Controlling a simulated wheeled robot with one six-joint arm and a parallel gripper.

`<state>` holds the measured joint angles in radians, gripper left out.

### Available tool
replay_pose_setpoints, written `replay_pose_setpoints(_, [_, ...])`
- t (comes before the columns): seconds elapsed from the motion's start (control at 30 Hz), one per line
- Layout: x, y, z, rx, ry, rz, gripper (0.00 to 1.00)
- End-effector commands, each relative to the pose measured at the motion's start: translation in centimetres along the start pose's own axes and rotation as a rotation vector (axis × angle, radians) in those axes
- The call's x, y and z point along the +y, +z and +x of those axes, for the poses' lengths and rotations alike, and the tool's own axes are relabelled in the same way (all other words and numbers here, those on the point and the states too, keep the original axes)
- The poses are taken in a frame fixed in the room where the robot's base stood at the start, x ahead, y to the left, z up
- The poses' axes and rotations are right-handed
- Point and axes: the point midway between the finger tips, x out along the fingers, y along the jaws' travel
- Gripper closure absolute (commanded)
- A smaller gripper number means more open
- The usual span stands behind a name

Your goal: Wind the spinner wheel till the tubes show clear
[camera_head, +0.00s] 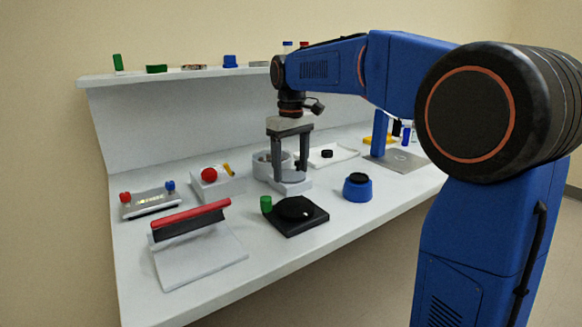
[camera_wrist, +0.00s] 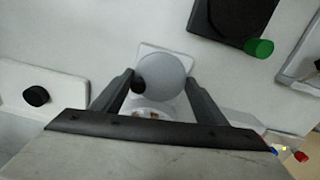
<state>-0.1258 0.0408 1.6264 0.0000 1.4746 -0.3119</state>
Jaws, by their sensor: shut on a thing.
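The spinner wheel (camera_head: 291,178) is a pale grey disc on a small white base, beside an open round white drum (camera_head: 262,166). In the wrist view the wheel (camera_wrist: 165,72) has a black knob (camera_wrist: 138,87) near its rim, by my left finger. My gripper (camera_head: 290,172) points straight down. Small brownish-white contents show in the drum (camera_wrist: 152,112) in the wrist view, partly hidden by my gripper. Whether the tubes are clear or cloudy cannot be told.
A black square device (camera_head: 297,214) with a green knob stands in front, with a blue round pot (camera_head: 357,187) to its right. A red-handled sealer (camera_head: 190,221) and a white box with a red ball (camera_head: 209,175) lie left. A white tray (camera_head: 338,151) stands behind.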

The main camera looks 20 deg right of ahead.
Motion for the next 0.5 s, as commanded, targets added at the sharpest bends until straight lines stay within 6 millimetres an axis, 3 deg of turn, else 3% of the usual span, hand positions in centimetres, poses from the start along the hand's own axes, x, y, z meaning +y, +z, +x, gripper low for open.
replay_pose_setpoints(0.5, [0.0, -0.01, -0.05, 0.001, 0.0, 0.412, 0.56])
